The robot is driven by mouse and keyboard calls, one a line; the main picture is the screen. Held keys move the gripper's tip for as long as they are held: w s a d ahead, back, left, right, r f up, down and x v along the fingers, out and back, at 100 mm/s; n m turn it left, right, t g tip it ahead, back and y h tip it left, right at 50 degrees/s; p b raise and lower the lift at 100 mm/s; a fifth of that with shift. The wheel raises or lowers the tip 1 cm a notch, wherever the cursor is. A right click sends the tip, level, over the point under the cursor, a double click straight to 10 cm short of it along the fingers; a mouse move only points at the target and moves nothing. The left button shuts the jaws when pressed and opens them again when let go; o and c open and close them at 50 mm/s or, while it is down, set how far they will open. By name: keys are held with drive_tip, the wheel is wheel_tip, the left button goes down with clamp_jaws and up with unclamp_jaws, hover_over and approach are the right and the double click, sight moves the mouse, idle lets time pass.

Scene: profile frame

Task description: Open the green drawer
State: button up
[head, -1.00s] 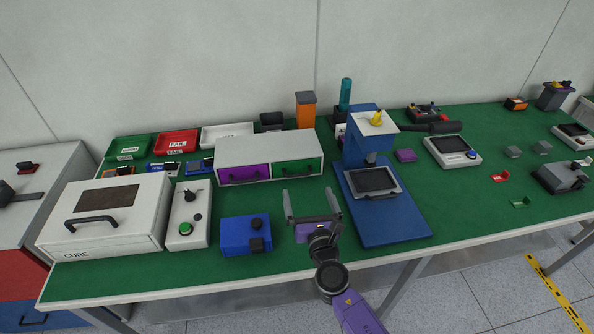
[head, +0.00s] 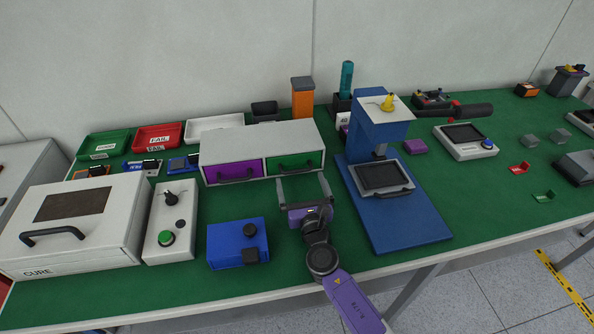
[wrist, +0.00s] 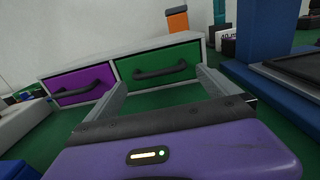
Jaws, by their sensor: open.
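The green drawer (head: 287,166) is the right one of two in a low white cabinet (head: 262,137) on the green table. It looks shut, and its dark bar handle (head: 296,167) runs across its front. My gripper (head: 304,184) is open and empty, just in front of the green drawer. In the wrist view, the green drawer (wrist: 180,57) and its handle (wrist: 160,71) show ahead, between and beyond the fingers (wrist: 160,88). The fingers appear apart from the handle.
A purple drawer (head: 235,173) is left of the green one. A blue press (head: 400,206) stands close to my gripper's right. A blue box (head: 238,243) and a grey control box (head: 170,222) lie to the left.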

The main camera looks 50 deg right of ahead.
sight(298, 171)
drive_tip(key=shift+x, duration=2.6)
drive_tip(key=c, duration=1.8)
drive_tip(key=v, duration=1.2)
drive_tip(key=shift+d, duration=0.15)
drive_tip(key=o, duration=1.8)
drive_tip(key=shift+b+v, duration=0.45)
drive_tip(key=shift+v, duration=3.5)
